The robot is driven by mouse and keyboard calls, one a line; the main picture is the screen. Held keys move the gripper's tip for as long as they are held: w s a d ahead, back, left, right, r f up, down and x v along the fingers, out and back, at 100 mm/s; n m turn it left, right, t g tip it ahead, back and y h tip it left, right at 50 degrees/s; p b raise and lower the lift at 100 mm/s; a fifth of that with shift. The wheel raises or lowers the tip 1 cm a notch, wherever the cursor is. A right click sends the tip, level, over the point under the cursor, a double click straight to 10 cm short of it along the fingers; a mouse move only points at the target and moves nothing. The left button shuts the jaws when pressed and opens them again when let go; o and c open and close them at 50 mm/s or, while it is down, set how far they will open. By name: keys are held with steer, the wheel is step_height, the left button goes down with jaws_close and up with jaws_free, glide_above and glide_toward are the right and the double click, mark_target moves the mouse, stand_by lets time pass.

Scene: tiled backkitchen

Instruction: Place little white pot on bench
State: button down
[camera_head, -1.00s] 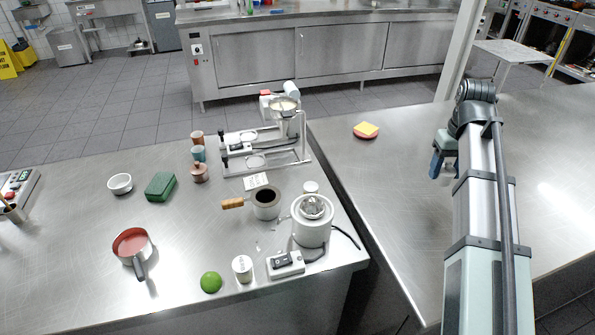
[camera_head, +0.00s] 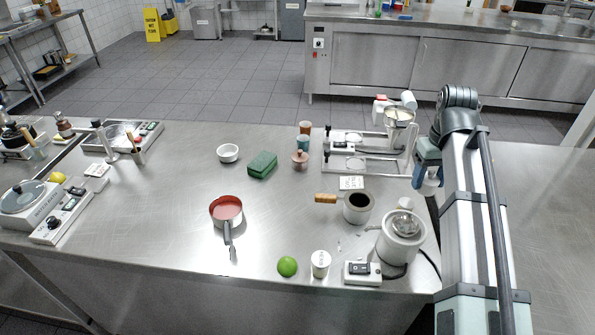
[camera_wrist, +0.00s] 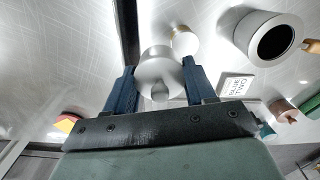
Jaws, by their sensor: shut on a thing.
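My gripper (camera_wrist: 160,88) is shut on a little white pot (camera_wrist: 159,70), a pale round piece with a small knob, held between the blue fingers. In the head view my gripper (camera_head: 428,182) and the pot are near the right edge of the left steel bench (camera_head: 180,200), close to the gap between the two benches. The pot appears held above the surface; its height is hard to tell. The right steel bench (camera_head: 530,210) lies behind and right of my arm.
A small whitish piece (camera_head: 405,203) stands close by, near a white appliance (camera_head: 401,238) and a wooden-handled pot (camera_head: 357,207). A metal stand device (camera_head: 365,150) is behind. A red-lined saucepan (camera_head: 227,212), green box (camera_head: 262,165) and lime (camera_head: 287,266) stand leftward, with clear steel between.

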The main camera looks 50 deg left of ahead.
steer(key=s+a+r+n, duration=0.1)
steer(key=s+a+n, duration=0.8)
steer(key=a, duration=0.5)
steer(key=s+a+n, duration=0.9)
steer(key=a+n, duration=0.2)
steer(key=a, duration=0.3)
steer(key=shift+s+r, duration=0.15)
steer(key=shift+r, duration=0.25)
steer(key=shift+f, duration=0.1)
steer(key=shift+f, duration=4.9)
steer(key=shift+f, duration=0.1)
steer(key=shift+c, duration=1.9)
jaws_free()
